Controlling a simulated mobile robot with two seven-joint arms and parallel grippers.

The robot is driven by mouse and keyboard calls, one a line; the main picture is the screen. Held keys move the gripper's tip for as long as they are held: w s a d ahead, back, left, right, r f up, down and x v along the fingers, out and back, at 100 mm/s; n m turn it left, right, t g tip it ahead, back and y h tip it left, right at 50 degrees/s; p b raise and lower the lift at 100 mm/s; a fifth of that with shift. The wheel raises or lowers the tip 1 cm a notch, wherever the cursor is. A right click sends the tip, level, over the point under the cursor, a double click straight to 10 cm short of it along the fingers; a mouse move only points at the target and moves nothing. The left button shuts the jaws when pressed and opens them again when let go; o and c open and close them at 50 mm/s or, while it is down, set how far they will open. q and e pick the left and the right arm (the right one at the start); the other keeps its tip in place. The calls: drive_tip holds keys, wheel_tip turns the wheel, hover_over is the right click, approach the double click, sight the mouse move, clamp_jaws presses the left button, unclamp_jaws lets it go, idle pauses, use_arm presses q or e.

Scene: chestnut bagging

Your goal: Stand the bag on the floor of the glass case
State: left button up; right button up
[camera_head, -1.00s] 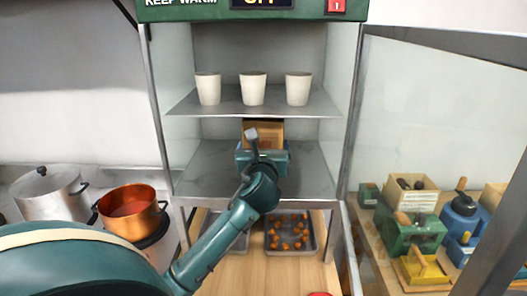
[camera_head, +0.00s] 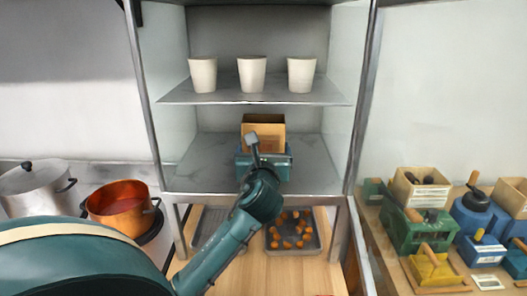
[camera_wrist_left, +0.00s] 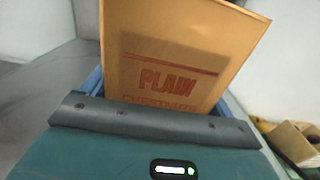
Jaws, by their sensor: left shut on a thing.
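The brown paper bag (camera_head: 263,128) stands upright above my left gripper (camera_head: 264,160), at the lower level of the glass case (camera_head: 208,165). In the left wrist view the bag (camera_wrist_left: 175,60) shows red print reading "PLAIN" and leans slightly. My left gripper, which also shows in the left wrist view (camera_wrist_left: 155,118), is shut on the bag. The bag's lower edge is hidden behind the gripper, so I cannot tell whether it touches the case floor. My right gripper is not in view.
Several white cups (camera_head: 251,74) stand on the shelf (camera_head: 175,97) above the bag. A tray of chestnuts (camera_head: 292,251) sits below the case. A copper pot (camera_head: 122,207) and a steel pot (camera_head: 35,188) are at left.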

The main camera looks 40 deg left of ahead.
use_arm(q)
drive_tip(key=o, duration=1)
drive_tip(key=shift+f, duration=0.15)
drive_tip(key=shift+o, duration=0.2)
drive_tip(key=v, duration=1.2)
drive_tip(key=shift+b, duration=0.45)
